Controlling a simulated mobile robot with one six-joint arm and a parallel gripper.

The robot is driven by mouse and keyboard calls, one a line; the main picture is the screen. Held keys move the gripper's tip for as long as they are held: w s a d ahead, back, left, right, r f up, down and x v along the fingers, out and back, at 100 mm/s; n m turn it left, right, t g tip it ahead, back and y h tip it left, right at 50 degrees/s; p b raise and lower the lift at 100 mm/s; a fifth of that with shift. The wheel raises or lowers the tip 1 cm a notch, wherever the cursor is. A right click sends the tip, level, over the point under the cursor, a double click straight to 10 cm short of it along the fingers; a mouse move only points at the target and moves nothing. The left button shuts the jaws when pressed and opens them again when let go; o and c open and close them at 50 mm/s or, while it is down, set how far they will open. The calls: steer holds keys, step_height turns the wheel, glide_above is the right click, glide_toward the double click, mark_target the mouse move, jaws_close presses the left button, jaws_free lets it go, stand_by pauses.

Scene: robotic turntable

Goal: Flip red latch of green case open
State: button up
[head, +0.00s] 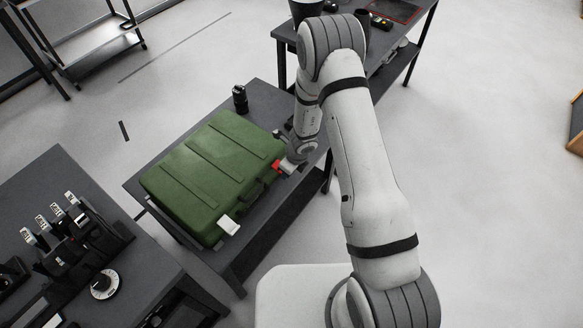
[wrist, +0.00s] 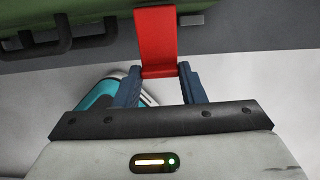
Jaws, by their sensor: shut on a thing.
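The green case (head: 213,172) lies closed on the dark table, with raised ribs on its lid. Its red latch (head: 277,166) is on the front edge, near the right end, and a white latch (head: 228,224) is near the left end. In the wrist view the red latch (wrist: 157,40) sticks out from the case toward me. My gripper (wrist: 158,78) is shut on the lower end of the latch, with a blue finger on each side. In the head view my gripper (head: 287,168) is at the case's front edge. The case handle (wrist: 62,35) is left of the latch.
A small black object (head: 240,99) stands on the table (head: 262,97) behind the case. A switch panel (head: 75,235) and a dial (head: 104,284) are on the left table. A teal and white object (wrist: 105,92) lies below my gripper in the wrist view.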

steer(key=shift+s+a, duration=0.1)
steer(key=o, duration=1)
steer(key=p+v, duration=0.2)
steer(key=v, duration=0.5)
steer(key=shift+r+p, duration=0.35)
